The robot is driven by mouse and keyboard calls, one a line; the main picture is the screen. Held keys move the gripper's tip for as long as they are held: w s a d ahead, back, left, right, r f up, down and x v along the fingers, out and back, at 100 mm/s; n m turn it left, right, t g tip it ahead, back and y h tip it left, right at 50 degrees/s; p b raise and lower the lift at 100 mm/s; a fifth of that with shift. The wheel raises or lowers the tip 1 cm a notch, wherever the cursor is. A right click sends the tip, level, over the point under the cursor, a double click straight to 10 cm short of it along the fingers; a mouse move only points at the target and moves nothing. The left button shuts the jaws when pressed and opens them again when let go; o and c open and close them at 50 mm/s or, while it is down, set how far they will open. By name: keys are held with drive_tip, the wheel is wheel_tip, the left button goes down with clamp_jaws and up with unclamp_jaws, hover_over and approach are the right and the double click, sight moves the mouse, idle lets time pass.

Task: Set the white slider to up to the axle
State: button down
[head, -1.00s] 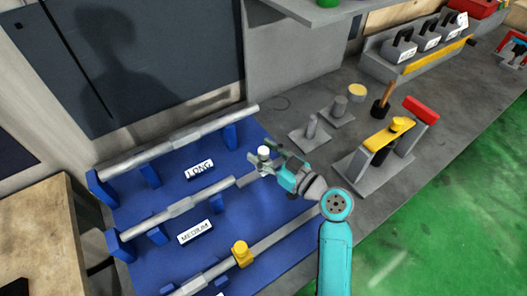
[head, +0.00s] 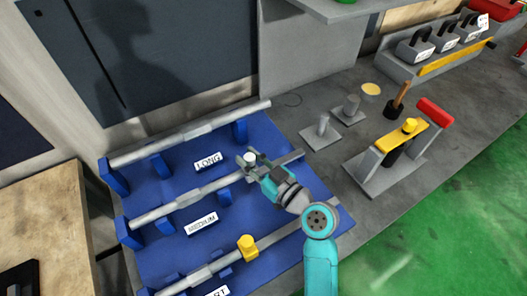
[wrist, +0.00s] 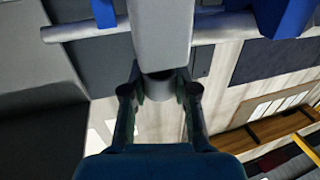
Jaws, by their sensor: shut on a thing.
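The white slider (head: 250,157) shows in the head view as a small white cap between the fingers of my gripper (head: 252,164). It sits on the middle rail, by the right end of the medium axle (head: 190,196). The gripper is shut on it. In the wrist view a pale grey block (wrist: 160,35), seemingly part of the slider, stands between and beyond the fingers (wrist: 159,92). A light rod (wrist: 85,30) crosses behind it. My fingers hide the contact side, so I cannot tell whether slider and axle touch. The rail's bare end (head: 291,157) shows right of the gripper.
The blue rack (head: 185,173) also carries a long axle (head: 195,131) behind and a short one in front, with a yellow slider (head: 247,245). A red-and-yellow stand (head: 405,140) and small posts are at right. A grey shelf (head: 335,8) overhangs the back.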

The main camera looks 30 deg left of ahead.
drive_tip(key=shift+s+a, duration=0.1)
drive_tip(key=shift+s, duration=0.1)
drive_tip(key=c, duration=0.9)
unclamp_jaws()
drive_tip(key=shift+o, duration=0.2)
drive_tip(key=shift+d, duration=0.3)
drive_tip(key=v, duration=1.1)
drive_tip(key=shift+d, duration=0.15)
drive_tip(key=shift+s, duration=0.1)
